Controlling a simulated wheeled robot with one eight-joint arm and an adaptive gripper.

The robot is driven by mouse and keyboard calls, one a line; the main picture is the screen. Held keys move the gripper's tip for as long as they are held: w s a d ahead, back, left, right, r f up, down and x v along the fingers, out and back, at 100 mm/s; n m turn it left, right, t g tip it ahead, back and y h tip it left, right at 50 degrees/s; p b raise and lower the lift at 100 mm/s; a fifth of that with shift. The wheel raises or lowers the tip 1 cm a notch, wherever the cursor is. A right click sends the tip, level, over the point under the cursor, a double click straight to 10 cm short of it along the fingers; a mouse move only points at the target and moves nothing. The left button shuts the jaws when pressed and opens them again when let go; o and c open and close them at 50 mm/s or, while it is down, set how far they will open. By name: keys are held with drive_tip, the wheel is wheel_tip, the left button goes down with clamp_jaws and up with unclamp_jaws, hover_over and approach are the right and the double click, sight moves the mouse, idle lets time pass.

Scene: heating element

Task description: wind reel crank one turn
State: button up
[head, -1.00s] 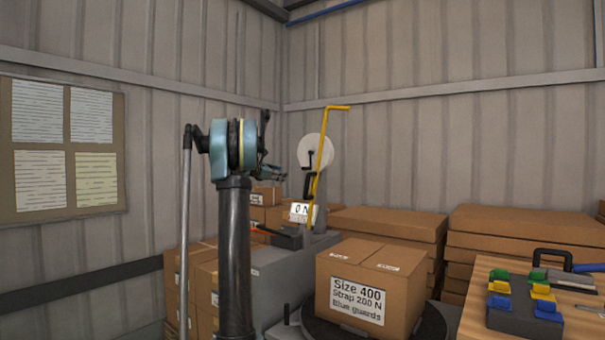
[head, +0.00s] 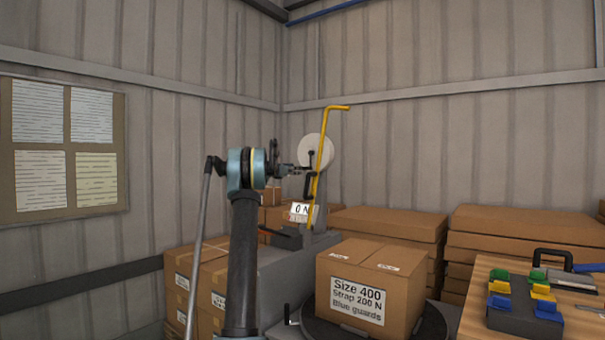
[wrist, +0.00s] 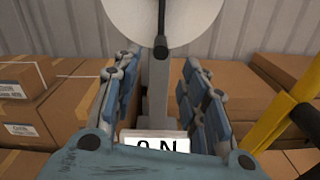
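The pale reel disc (head: 314,150) stands on a grey post, and its lower part fills the top of the wrist view (wrist: 160,18). The black crank (head: 311,155) sits on the reel's face. In the wrist view the dark crank (wrist: 161,46) hangs down from the disc, ahead of and roughly between my fingertips. My gripper (wrist: 160,62) is open, its two blue-grey fingers spread with nothing held between them. In the head view my gripper (head: 304,170) is just below and left of the crank; I cannot tell whether it touches.
A yellow lever (head: 321,160) rises close to the right of the reel. A display (head: 300,209) reading 0 N sits below. A labelled carton (head: 368,285) rests on a dark turntable. A bench (head: 482,300) with coloured guards is at right. Stacked cartons (head: 390,225) stand behind.

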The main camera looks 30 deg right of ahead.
sight(304, 169)
drive_tip(key=x, duration=0.9)
drive_tip(key=shift+w+d, duration=0.1)
drive_tip(key=shift+d, duration=0.2)
clamp_jaws()
